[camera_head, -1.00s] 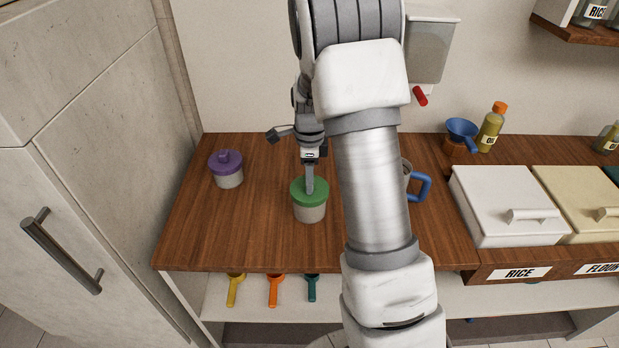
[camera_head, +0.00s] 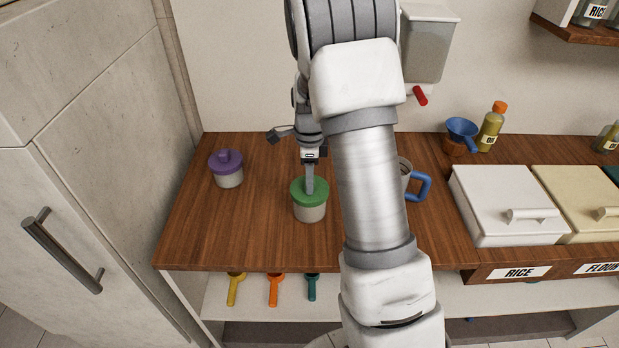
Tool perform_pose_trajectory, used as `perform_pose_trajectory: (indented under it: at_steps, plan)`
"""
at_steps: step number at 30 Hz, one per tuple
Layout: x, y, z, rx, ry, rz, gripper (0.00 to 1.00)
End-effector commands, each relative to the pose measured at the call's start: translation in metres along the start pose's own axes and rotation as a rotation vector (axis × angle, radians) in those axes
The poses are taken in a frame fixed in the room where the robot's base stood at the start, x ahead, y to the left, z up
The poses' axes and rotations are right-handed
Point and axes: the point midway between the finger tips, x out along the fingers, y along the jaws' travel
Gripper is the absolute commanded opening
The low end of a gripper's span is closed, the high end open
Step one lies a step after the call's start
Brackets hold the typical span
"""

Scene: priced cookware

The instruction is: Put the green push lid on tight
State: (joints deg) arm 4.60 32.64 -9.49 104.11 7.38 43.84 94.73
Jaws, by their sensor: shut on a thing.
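The green push lid (camera_head: 309,196) rests on top of a grey canister (camera_head: 310,213) near the middle left of the wooden counter. My gripper (camera_head: 310,186) is above the lid, pointing down, with its fingers at the lid's centre and shut on it. The lid's knob is hidden by the fingers. The lid looks about level. I cannot tell from this view how deeply it is seated on the canister.
A purple-lidded canister (camera_head: 227,170) stands to the left. A mug with a blue handle (camera_head: 420,186) is partly hidden behind my arm. White rice bin (camera_head: 505,200), blue funnel (camera_head: 462,131) and oil bottle (camera_head: 490,128) are at right. Counter (camera_head: 245,235) left of the green lid is clear.

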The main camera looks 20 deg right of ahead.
Motion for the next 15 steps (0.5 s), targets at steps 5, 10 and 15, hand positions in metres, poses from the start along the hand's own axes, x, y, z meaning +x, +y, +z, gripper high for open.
perform_pose_trajectory:
  at_steps: [5, 10, 15]
  plan:
    - [0.0045, 0.0001, 0.0000, 0.000, 0.000, 0.000, 0.00]
    - [0.0079, 0.0000, 0.0000, 0.000, 0.000, 0.000, 0.00]
    - [0.0113, 0.0000, 0.0000, 0.001, 0.000, 0.000, 0.00]
